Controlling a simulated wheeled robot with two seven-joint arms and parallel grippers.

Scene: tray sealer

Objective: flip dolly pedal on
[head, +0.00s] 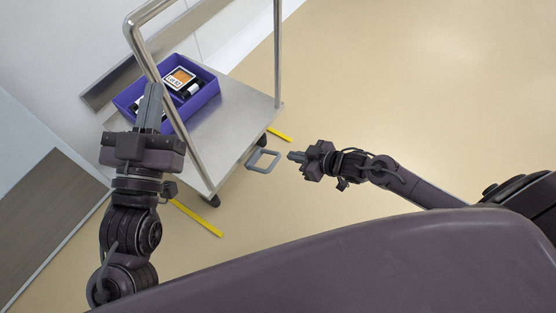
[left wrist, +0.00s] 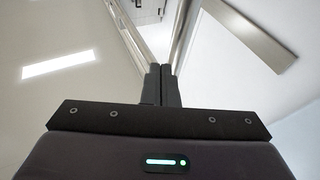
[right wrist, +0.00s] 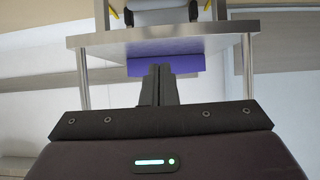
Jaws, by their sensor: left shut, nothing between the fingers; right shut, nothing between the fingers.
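The dolly's metal platform (head: 232,128) stands left of centre in the head view, with a tall tubular handle frame (head: 280,50).
A purple bin (head: 206,91) with labelled packs (head: 181,78) sits on the platform. Yellow strips (head: 197,218) mark the floor beside the dolly. A grey-brown panel (head: 45,215) stands at the left. The floor on the right (head: 430,90) is clear.

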